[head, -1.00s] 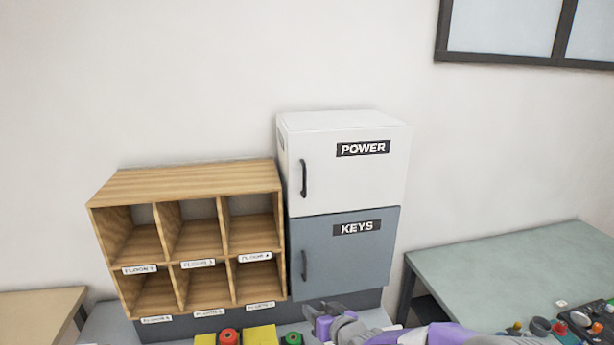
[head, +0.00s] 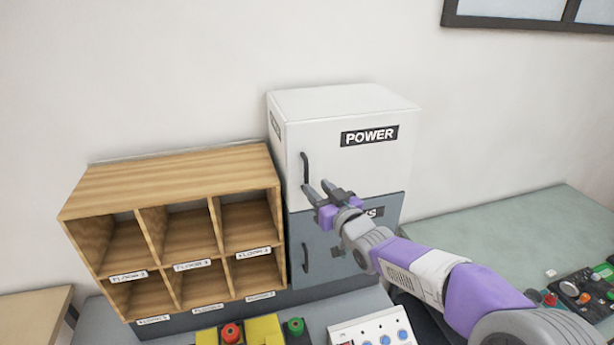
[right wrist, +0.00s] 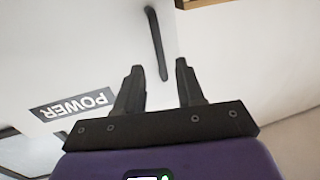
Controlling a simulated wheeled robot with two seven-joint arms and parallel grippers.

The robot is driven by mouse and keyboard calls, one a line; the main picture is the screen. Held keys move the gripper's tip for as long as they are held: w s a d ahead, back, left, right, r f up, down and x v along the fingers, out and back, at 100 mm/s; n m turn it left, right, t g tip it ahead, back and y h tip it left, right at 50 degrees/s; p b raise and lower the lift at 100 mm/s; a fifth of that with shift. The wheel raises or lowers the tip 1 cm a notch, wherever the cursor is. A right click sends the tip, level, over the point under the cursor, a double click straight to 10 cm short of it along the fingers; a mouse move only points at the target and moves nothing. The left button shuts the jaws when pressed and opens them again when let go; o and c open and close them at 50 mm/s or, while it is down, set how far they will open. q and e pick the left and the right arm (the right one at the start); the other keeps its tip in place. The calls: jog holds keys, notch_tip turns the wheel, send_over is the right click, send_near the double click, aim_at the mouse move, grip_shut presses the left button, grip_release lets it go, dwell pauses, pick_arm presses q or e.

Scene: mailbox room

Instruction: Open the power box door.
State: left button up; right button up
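The white power box (head: 350,110) has a shut door with a POWER label and a dark vertical handle (head: 304,168) at its left side. My right gripper (head: 318,190) is in front of the lower left of this door, with its fingers pointing toward the handle. In the right wrist view the two fingers (right wrist: 158,80) are apart with nothing between them. The handle (right wrist: 156,43) shows just beyond the fingertips there, and the label (right wrist: 72,104) is at left. My left gripper is not in view.
The grey keys box (head: 335,250) is shut below the power box, partly behind my right arm. A wooden sorting shelf (head: 165,175) stands close at left. Buttons and a white switch panel (head: 372,330) are in front. A green table (head: 510,225) is at right.

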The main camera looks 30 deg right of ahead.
aim_at(307, 179)
jog(key=shift+w+d+p, duration=0.1)
jog(key=shift+w+p, duration=0.4)
jog(key=shift+w, duration=2.05)
grip_shut()
